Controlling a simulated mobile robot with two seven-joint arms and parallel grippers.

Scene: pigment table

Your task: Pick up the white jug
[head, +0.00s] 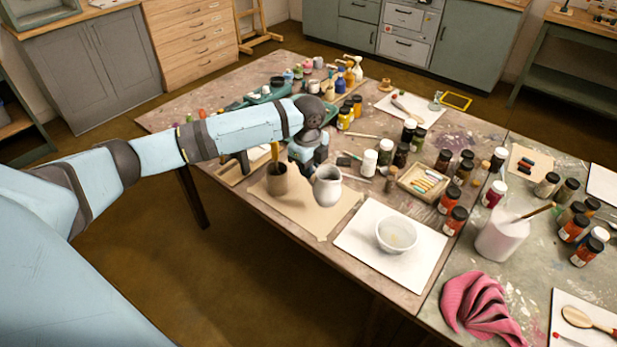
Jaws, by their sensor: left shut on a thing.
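The white jug (327,189) is in the middle of the head view, upright, over the right part of the brown paper sheet (305,224). My left gripper (314,168) comes in from the left and is shut on the jug at its upper left side. The fingers are small and partly hidden here. I cannot tell whether the jug's base touches the paper. My right gripper is not in view.
A brown pot (277,183) stands just left of the jug. A white bowl (396,235) sits on a white sheet to the right. Paint jars (369,163) crowd the table behind. A pink cloth (478,306) lies at the front right.

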